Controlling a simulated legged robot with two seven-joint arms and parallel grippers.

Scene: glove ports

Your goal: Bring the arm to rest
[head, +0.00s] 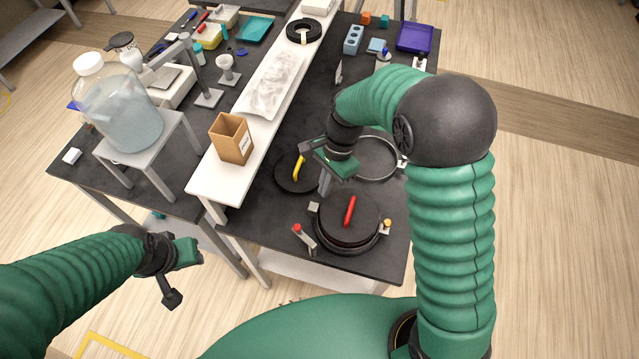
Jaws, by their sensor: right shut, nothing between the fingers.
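My right arm comes in from the right, bends at a dark elbow and reaches over the dark bench. Its gripper (326,184) points down, shut and empty, between a port with a black cover and red handle (348,221) and a black disc with a yellow handle (294,175). It overlaps the disc's right edge in the picture; I cannot tell if they touch. A bare metal port ring (398,160) lies behind, partly hidden by my arm.
A white raised shelf (225,184) holds a brown box (231,138) and crumpled clear sheeting. Left of it stands a large clear bottle (118,110) on a stand. A small red-topped post (303,237) stands by the front port. Open floor lies right of the bench.

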